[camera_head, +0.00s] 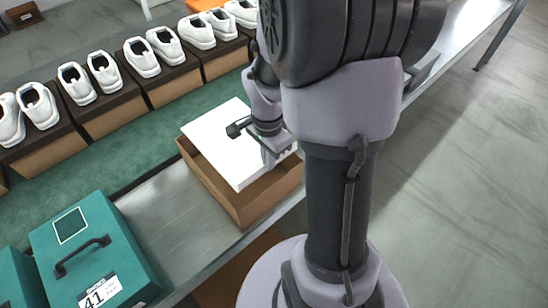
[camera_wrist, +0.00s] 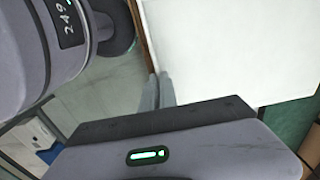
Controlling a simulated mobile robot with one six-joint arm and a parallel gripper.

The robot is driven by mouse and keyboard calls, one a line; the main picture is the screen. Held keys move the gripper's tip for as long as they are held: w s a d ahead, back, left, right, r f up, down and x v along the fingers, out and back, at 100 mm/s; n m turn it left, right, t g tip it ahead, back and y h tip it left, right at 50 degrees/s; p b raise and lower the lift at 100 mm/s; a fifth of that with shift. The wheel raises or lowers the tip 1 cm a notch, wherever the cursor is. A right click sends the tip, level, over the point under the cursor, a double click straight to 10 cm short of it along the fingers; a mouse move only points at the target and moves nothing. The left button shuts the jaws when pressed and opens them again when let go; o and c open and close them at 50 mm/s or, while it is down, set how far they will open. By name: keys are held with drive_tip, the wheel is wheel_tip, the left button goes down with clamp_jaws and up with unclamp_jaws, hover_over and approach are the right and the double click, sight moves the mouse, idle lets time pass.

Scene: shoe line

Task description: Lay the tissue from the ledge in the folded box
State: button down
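The tissue (camera_head: 222,142) is a flat white sheet lying over the opening of the brown folded box (camera_head: 215,195). Its left corner is near the box rim, and a strip of the box's inside shows along the near side. My gripper (camera_head: 268,158) is at the sheet's right part, partly hidden by my arm. In the wrist view my gripper's fingers (camera_wrist: 158,90) are close together at the edge of the white tissue (camera_wrist: 230,50) and look shut on it. A thin brown box edge (camera_wrist: 143,35) shows beside the sheet. Whether the sheet touches the box floor is hidden.
The box stands on a metal bench (camera_head: 175,215). A teal case (camera_head: 125,235) with a black handle and a label reading 41 is at the lower left. Several pairs of white shoes (camera_head: 103,72) on brown boxes line the far side, behind a green mat (camera_head: 110,150).

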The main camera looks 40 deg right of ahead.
drive_tip(key=f+b, duration=0.3)
drive_tip(key=f, duration=0.1)
drive_tip(key=f+b, duration=0.4)
drive_tip(key=f, duration=0.1)
drive_tip(key=f+b, duration=0.4)
drive_tip(key=shift+a+f, duration=0.15)
drive_tip(key=shift+a, duration=0.25)
drive_tip(key=shift+f, duration=1.65)
drive_tip(key=c, duration=1.6)
unclamp_jaws()
drive_tip(key=shift+r, duration=0.1)
